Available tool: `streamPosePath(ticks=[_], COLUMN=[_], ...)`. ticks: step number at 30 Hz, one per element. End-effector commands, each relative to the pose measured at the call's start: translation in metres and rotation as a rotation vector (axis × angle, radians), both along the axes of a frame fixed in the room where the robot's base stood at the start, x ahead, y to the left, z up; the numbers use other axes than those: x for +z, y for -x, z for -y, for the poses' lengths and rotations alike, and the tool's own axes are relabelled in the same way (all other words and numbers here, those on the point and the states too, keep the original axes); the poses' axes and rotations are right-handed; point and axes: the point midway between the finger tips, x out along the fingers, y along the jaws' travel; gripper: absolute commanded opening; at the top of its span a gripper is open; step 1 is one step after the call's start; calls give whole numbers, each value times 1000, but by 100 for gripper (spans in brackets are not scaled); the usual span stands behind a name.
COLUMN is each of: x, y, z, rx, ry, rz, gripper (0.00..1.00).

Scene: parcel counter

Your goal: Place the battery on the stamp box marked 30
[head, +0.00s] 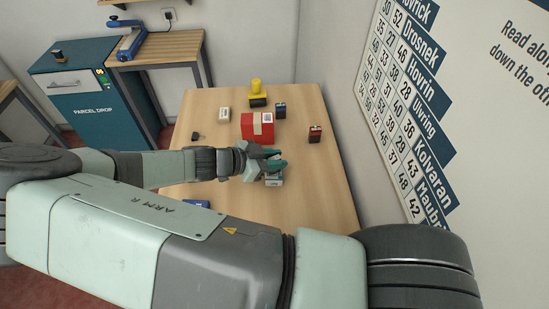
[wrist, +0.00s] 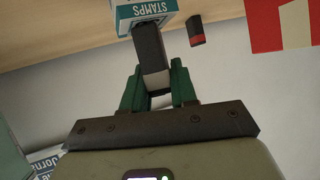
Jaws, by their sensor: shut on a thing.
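My gripper (head: 272,160) is over the right half of the wooden table (head: 225,185). In the wrist view its green fingers (wrist: 158,88) are shut on a dark block with a pale grey side (wrist: 150,55), seemingly the battery. The block is mostly hidden in the head view. A white and teal box lettered STAMPS (wrist: 146,12) shows at the block's far end; I cannot tell whether they touch. In the head view a small pale box (head: 273,180) lies just below the fingers. I cannot read a 30 on it.
A red parcel (head: 250,130) lies behind my gripper. A dark block with a red band (head: 315,134), another dark block (head: 280,111), a yellow item (head: 257,90) and a white box (head: 224,114) stand around it. A numbered wall chart (head: 395,100) is at right. The table's right front is clear.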

Motion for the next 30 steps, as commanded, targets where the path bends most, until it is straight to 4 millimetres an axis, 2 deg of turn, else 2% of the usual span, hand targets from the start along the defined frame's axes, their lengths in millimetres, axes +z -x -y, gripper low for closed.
streamPosePath(ticks=[6, 7, 12, 22, 26, 30], x=[-2, -3, -2, 1, 8, 21], y=[0, 0, 0, 0, 5, 16], z=[0, 0, 0, 0, -15, -40], rx=[0, 0, 0, 0, 3, 6], ry=[1, 0, 0, -1, -3, -4], rz=[0, 0, 0, 0, 2, 1], gripper=[0, 29, 53, 53, 53, 53])
